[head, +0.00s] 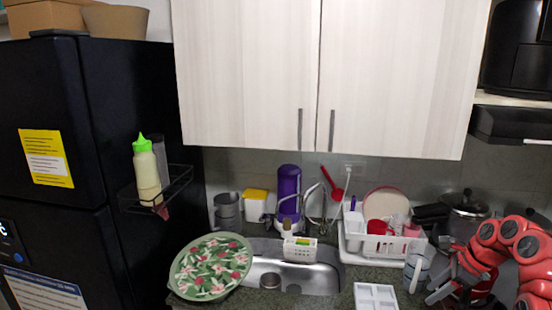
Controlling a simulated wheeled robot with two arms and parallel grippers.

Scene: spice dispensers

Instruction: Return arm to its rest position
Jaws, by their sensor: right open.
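My right arm, red and jointed, comes in at the lower right of the head view. Its gripper (438,284) is low over the right part of the counter, beside a light blue-grey mug-like item (416,272). The jaws are open; I see nothing held between them, though the fingers are small and partly dark against the background. My left gripper is not in view. A white compartmented tray (376,296) lies on the counter to the left of the right gripper.
A white dish rack (382,245) and a pot (466,212) stand behind the gripper. The sink (290,275) is at the middle, with a floral plate (211,267) at its left. A green-capped bottle (146,170) sits in the black fridge's rack. Cabinets (330,75) hang above.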

